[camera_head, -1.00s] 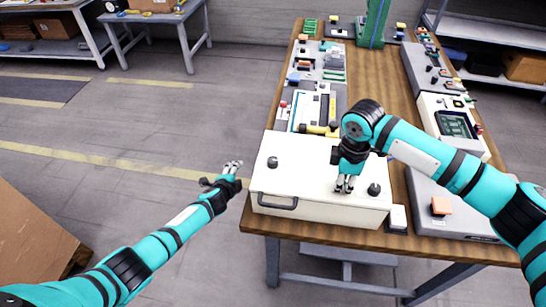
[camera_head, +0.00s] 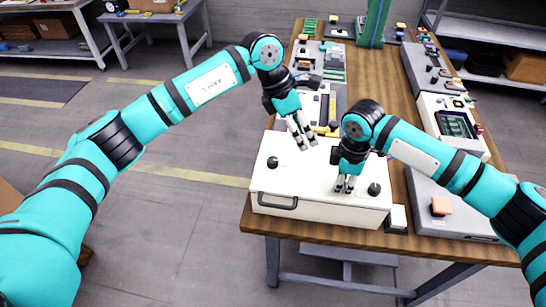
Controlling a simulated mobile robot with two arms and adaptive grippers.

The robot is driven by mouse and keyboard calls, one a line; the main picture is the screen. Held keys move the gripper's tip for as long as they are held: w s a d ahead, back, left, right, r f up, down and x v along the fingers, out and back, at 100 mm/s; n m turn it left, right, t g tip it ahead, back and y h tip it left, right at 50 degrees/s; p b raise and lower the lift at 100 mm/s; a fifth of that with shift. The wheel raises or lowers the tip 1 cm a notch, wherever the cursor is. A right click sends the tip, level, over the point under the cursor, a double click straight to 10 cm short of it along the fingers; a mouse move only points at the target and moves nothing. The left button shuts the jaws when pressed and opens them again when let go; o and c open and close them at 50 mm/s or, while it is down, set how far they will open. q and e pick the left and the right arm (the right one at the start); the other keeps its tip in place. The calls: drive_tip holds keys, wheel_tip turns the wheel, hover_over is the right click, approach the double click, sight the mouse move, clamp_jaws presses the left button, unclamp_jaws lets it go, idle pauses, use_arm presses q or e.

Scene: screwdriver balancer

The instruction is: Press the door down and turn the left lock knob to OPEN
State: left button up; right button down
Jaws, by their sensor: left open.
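The white box with its door (camera_head: 310,182) on top stands at the near end of the wooden table, with a dark handle (camera_head: 277,202) on its front. The left lock knob (camera_head: 272,162) is black and sits on the left of the door. The right knob (camera_head: 374,189) sits on the right. My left gripper (camera_head: 304,142) is open and empty, above the far part of the door, right of and beyond the left knob. My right gripper (camera_head: 344,184) points down at the door just left of the right knob, and appears to touch it. Its fingers look close together.
Panels with devices and a yellow-handled tool (camera_head: 322,130) lie behind the box. A grey panel with an orange block (camera_head: 440,205) is to the right. A small white block (camera_head: 397,218) stands beside the box.

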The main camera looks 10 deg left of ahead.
sight(273, 160)
use_arm(q)
drive_tip(key=a+m+y, duration=0.2)
drive_tip(key=a+y, duration=0.3)
drive_tip(key=a, duration=0.2)
drive_tip(key=shift+t, duration=0.3)
wheel_tip(273, 160, down, 11)
drive_tip(key=shift+f, duration=0.1)
clamp_jaws()
